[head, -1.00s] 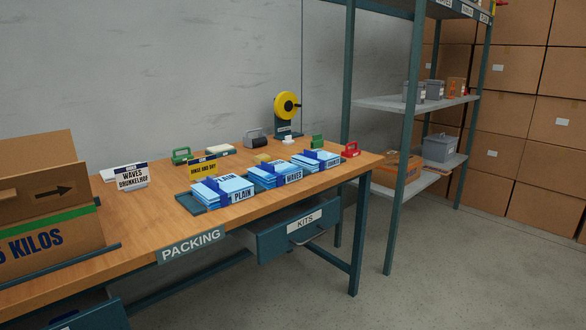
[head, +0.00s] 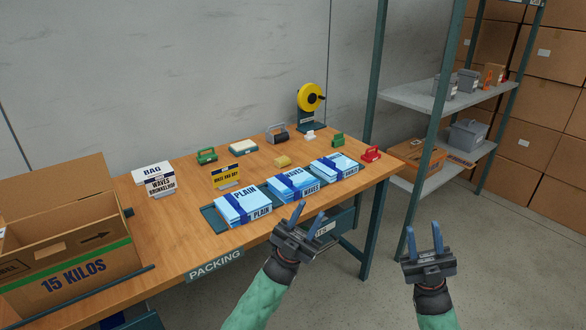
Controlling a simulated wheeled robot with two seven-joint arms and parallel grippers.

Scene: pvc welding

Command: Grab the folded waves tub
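The folded waves tub (head: 290,183) is the middle one of three blue folded packs near the table's front edge, with a dark blue band and a label reading WAVES. The plain pack (head: 240,207) lies to its left and a third similar pack (head: 334,167) to its right. My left gripper (head: 311,215) is open and empty, in front of the table edge, in the picture just below the waves tub and apart from it. My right gripper (head: 424,238) is open and empty over the floor, right of the table.
An open cardboard box (head: 75,255) marked 15 KILOS stands at the left. A shelf rack (head: 440,97) stands at the right.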

